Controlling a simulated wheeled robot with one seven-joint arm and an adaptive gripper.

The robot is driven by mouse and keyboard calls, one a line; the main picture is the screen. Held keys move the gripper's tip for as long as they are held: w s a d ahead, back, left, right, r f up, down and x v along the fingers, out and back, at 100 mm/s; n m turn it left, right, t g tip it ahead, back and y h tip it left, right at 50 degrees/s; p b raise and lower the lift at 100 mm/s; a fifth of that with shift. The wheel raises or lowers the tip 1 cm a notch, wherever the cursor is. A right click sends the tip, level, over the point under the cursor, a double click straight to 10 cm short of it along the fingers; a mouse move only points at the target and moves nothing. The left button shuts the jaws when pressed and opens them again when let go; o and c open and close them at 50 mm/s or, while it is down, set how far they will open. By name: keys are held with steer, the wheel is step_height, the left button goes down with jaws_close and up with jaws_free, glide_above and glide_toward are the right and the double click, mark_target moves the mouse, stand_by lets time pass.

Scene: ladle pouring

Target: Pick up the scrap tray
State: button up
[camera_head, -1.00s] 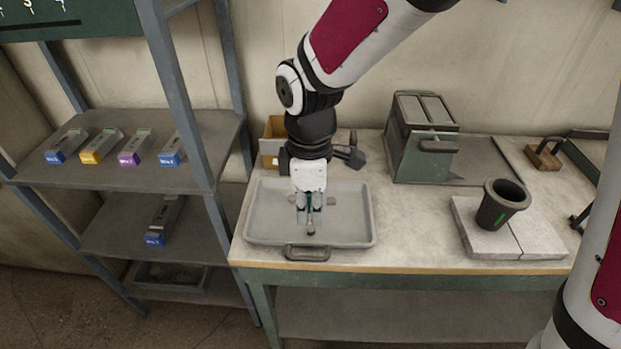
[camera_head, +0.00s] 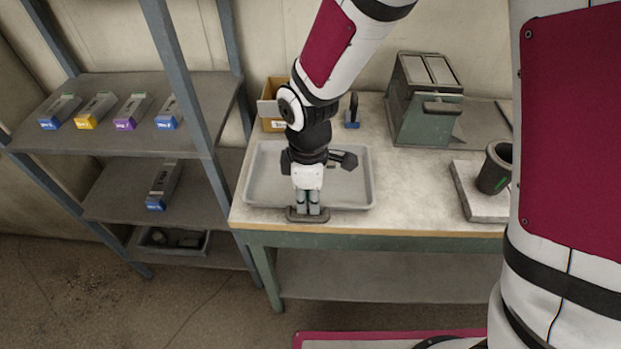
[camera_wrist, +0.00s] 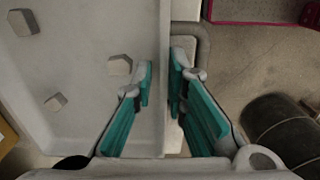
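The scrap tray (camera_head: 254,182) is a shallow grey tray lying flat on the table's left part, with a loop handle (camera_head: 293,215) on its front side. My gripper (camera_head: 308,209) points down at that front side, its fingertips near the handle. In the wrist view, the teal-padded fingers (camera_wrist: 161,78) are apart with the tray's rim (camera_wrist: 165,110) running between them. The handle (camera_wrist: 204,50) shows beside the right finger. Contact with the rim cannot be told. Several small grey scrap pieces (camera_wrist: 119,65) lie in the tray.
Behind the tray stands a cardboard box (camera_head: 270,105). To its right are a green metal box (camera_head: 424,100) and a dark cup (camera_head: 494,168) on a pale slab. A shelf (camera_head: 105,140) at the left holds labelled blocks and a low bin (camera_head: 170,240). My arm hides the table's right end.

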jaws_close()
steer(key=shift+r, duration=0.1)
steer(key=shift+r, duration=1.8)
steer(key=s+d+r+p, duration=0.1)
steer(key=s+d+p, duration=0.1)
steer(key=s, duration=1.1)
steer(key=shift+d+r, duration=0.15)
steer(key=shift+r, duration=0.05)
steer(key=shift+s+r+p, duration=0.2)
steer(key=shift+p, duration=1)
